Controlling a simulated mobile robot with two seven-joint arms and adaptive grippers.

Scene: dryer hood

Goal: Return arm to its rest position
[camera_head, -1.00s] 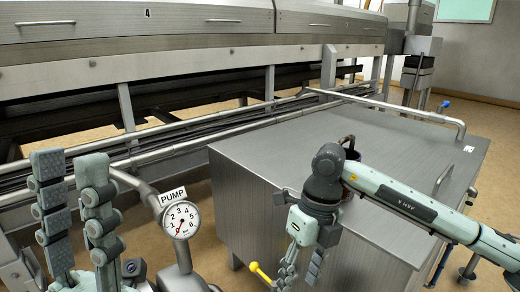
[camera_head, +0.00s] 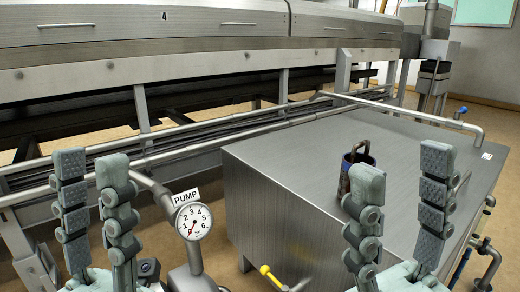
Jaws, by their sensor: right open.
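My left gripper (camera_head: 91,160) points up at the lower left. Its two grey-green fingers stand apart with a gap between them and nothing held. My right gripper (camera_head: 402,165) points up at the lower right, in front of the steel tank. Its fingers are wide apart and empty. Both palms are cut by the lower picture edge, and most of both arms is out of view.
A pump gauge (camera_head: 192,220) stands just right of my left gripper. A steel tank (camera_head: 280,165) fills the middle right, with a dark cup-like container (camera_head: 354,160) on top, partly behind my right gripper. A yellow-handled valve (camera_head: 268,274) is low centre. Pipes and the dryer hood (camera_head: 200,50) run behind.

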